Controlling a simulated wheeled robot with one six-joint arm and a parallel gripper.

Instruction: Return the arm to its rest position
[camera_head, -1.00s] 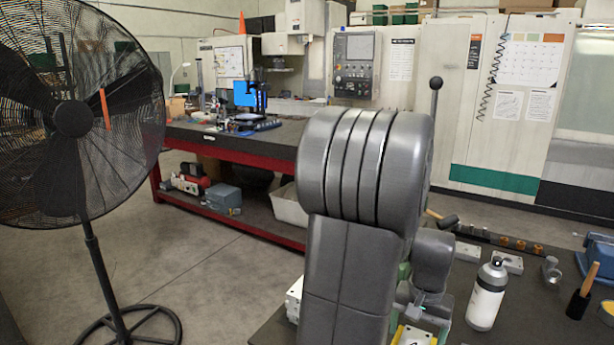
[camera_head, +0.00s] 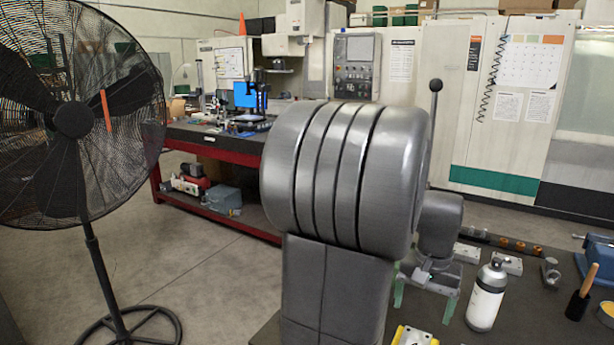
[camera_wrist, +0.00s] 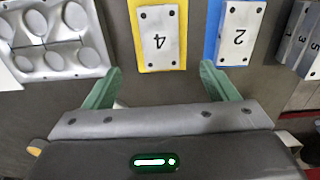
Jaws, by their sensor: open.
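My gripper (camera_head: 424,300) hangs over the dark workbench at the lower middle of the head view, partly behind my large grey arm. In the wrist view its two green fingers (camera_wrist: 161,68) are spread wide with nothing between them. Just beyond the fingertips are a pale block marked 4 (camera_wrist: 158,38) on a yellow plate (camera_wrist: 140,66) and a pale block marked 2 (camera_wrist: 238,33) on a blue plate (camera_wrist: 212,30). The fingers appear apart from both blocks. The yellow plate also shows below the gripper in the head view (camera_head: 402,338).
A metal mould with oval cavities (camera_wrist: 55,63) lies left in the wrist view; numbered blocks (camera_wrist: 294,40) stand right. A white bottle (camera_head: 486,295), a brush (camera_head: 580,295) and a blue vice (camera_head: 597,258) are on the bench. A large fan (camera_head: 75,120) stands left.

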